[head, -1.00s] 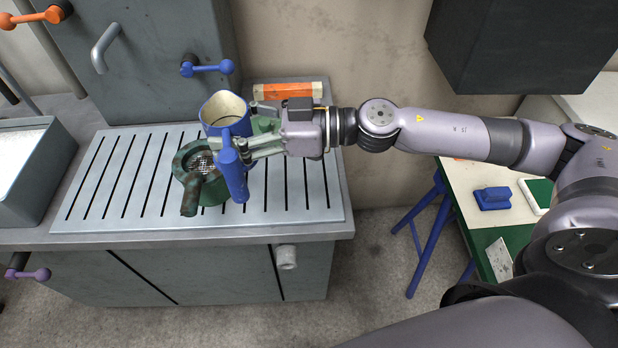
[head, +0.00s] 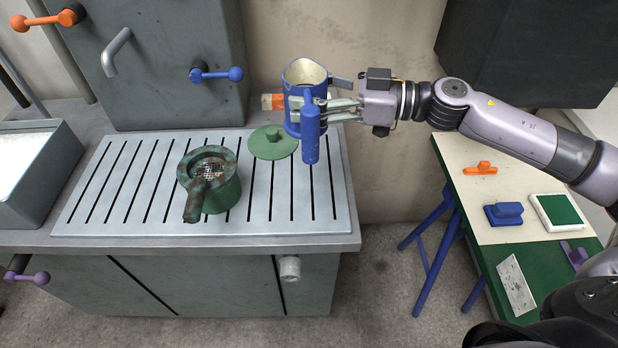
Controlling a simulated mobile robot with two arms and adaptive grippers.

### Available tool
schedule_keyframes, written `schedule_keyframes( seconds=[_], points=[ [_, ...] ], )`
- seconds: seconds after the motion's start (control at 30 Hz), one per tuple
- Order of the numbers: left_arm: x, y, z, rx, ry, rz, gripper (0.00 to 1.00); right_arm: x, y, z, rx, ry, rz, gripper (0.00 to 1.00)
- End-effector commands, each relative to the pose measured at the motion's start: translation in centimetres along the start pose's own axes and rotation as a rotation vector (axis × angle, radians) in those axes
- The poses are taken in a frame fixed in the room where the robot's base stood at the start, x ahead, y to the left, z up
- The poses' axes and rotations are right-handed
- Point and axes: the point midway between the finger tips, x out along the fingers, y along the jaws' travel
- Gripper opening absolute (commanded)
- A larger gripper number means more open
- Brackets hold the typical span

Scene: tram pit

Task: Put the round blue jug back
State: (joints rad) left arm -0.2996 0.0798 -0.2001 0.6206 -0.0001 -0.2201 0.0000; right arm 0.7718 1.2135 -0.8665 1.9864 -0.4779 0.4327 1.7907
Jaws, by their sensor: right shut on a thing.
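The round blue jug (head: 310,128), with a cream inside and a thick upright blue handle toward me, is upright in my right gripper (head: 326,106). The gripper comes from the right and is shut on the jug; its fingers partly hide the jug's side. The jug shows over the right end of the slotted metal drainboard (head: 110,222) and seems to be held above it. My left gripper is not in view.
A dark green pot (head: 229,193) with a handle and strainer stands mid-drainboard. A green lid (head: 272,150) lies behind it. An orange-and-white block is partly hidden behind the jug. The drainboard's left part is clear. A bench (head: 505,158) at right holds several small items.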

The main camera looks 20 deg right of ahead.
Motion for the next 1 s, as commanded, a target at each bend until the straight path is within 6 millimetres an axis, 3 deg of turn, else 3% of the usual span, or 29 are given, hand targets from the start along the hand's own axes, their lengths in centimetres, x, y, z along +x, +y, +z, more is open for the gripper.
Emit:
schedule_keyframes(
  seconds=[0.1,0.4,0.8,1.0],
  points=[
    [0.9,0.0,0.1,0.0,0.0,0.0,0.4,0.2,-0.1,3.5,0.01,-0.001,-0.001,0.19],
    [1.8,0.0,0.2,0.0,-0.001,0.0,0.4,0.6,-0.1,11.1,0.008,0.001,0.0,0.19],
    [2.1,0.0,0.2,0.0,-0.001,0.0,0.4,0.8,-0.1,15.8,0.005,0.002,0.0,0.19],
    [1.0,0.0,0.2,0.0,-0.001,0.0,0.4,0.9,-0.1,17.7,0.002,0.003,0.0,0.19]
  ],
)
